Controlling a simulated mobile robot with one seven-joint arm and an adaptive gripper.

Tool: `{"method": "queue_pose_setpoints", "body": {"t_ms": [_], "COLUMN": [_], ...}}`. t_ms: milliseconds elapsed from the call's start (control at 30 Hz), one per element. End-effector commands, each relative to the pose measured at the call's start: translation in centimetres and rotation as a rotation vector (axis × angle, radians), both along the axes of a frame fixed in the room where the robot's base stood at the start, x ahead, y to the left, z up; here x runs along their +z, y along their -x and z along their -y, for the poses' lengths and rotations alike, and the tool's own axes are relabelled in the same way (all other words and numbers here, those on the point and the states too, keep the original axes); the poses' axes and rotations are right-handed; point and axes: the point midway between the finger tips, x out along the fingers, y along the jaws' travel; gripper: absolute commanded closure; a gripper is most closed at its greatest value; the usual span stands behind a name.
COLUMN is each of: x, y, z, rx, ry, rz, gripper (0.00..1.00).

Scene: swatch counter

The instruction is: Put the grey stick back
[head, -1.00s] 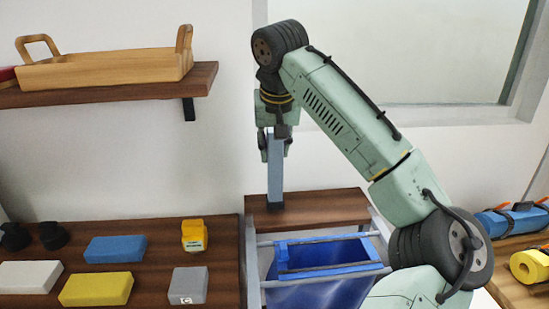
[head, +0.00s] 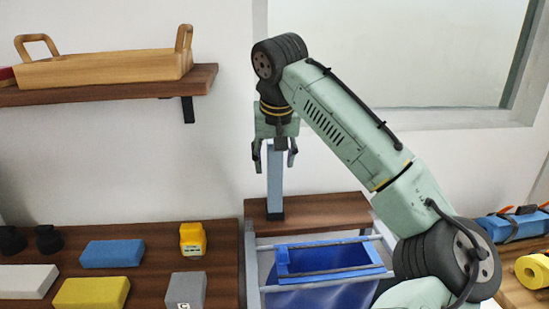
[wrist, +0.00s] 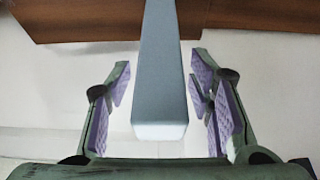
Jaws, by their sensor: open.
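The grey stick (head: 275,180) is a tall blue-grey bar with a dark foot, standing upright on a small brown wooden shelf (head: 325,211). My gripper (head: 274,166) is open, pointing down, with one finger on each side of the stick's upper part. In the wrist view the stick (wrist: 160,75) runs between the spread purple-padded fingers (wrist: 160,105), with a visible gap on both sides. Its pale end face is nearest the camera.
A blue bin (head: 325,262) in a metal frame stands in front of the small shelf. At left, a counter holds a blue block (head: 113,253), yellow block (head: 91,292), grey block (head: 185,289) and yellow gadget (head: 193,239). A wooden tray (head: 105,70) sits on the wall shelf.

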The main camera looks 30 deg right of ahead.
Motion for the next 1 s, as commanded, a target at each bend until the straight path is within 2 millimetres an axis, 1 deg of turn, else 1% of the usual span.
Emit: {"method": "queue_pose_setpoints", "body": {"t_ms": [133,267,367,600,700,833,1000], "x": [0.2,1.1,2.7,7.8,9.5,10.8,11.4], "y": [0.0,0.2,0.8,2.7,3.3,3.8,4.0], "z": [0.0,-0.2,-0.5,-1.3,-1.6,-1.9,-2.1], "rx": [0.0,0.0,0.001,-0.003,-0.003,-0.002,0.001], "ry": [0.001,0.002,0.001,0.003,0.004,0.001,0.001], "rz": [0.0,0.001,0.003,0.002,0.0,-0.001,-0.001], "gripper": [0.52,0.52,0.52,0.52,0.52,0.52,0.52]}}
